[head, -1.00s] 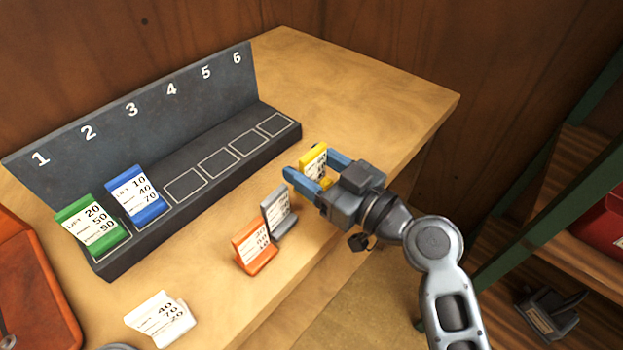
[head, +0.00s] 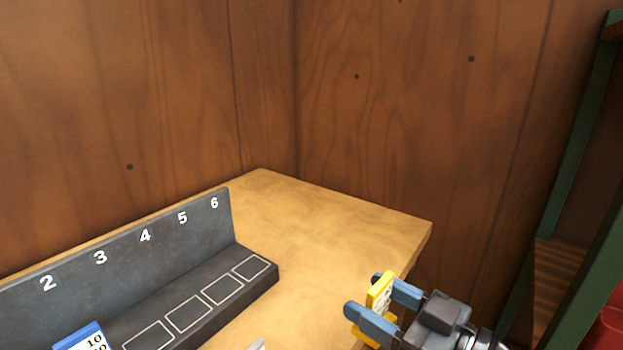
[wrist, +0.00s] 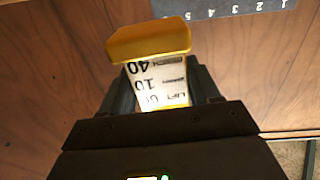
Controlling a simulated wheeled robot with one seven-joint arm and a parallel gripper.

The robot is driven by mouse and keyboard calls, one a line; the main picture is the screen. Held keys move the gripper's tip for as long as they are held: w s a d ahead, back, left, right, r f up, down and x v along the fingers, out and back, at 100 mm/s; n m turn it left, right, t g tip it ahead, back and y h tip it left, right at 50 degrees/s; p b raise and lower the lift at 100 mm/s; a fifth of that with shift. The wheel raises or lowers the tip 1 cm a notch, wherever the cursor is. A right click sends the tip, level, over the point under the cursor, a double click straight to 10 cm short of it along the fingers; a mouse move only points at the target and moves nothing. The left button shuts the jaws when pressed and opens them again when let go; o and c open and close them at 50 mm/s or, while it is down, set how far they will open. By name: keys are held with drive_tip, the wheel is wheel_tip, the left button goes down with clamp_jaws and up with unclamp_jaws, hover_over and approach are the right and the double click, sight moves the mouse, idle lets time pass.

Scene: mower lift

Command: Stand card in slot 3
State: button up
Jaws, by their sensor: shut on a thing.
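My gripper (head: 364,294) is shut on a yellow card (head: 380,292), near the right part of the table's front edge. In the wrist view the card (wrist: 158,85) sits between the fingers, its white printed face showing and its yellow edge outward. The dark numbered rack (head: 120,258) stands to the left, apart from the card. Slot 3's outlined square (head: 148,338) is empty, partly cut off by the frame's bottom. The rack also shows at the top of the wrist view (wrist: 215,9).
A blue card (head: 82,338) stands in slot 2, partly cut off. The squares of slots 4, 5 and 6 are empty. Wooden walls close the back, and a green-framed shelf (head: 572,150) stands at right.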

drive_tip(key=d+f+m+t+h, duration=0.3)
drive_tip(key=d+f+m+h, duration=0.3)
drive_tip(key=f, duration=0.3)
drive_tip(key=d+f+m+t+h, duration=0.3)
drive_tip(key=d+f+h, duration=0.35)
drive_tip(key=f, duration=0.25)
drive_tip(key=a+r+n+g+y, duration=0.2)
drive_tip(key=a+r+n+y, duration=0.1)
drive_tip(key=r, duration=0.3)
drive_tip(key=s+a+r+n+g+y, duration=0.1)
drive_tip(key=a+r+n+g+y, duration=0.1)
drive_tip(key=a+r+y, duration=0.4)
drive_tip(key=a+r+n+g+y, duration=0.3)
drive_tip(key=a+r+n+y, duration=0.1)
drive_tip(key=r, duration=0.3)
drive_tip(key=shift+s+a+r+n+y, duration=0.15)
drive_tip(key=shift+a+r+n+y, duration=0.15)
drive_tip(key=shift+n, duration=0.2)
drive_tip(key=shift+d, duration=0.1)
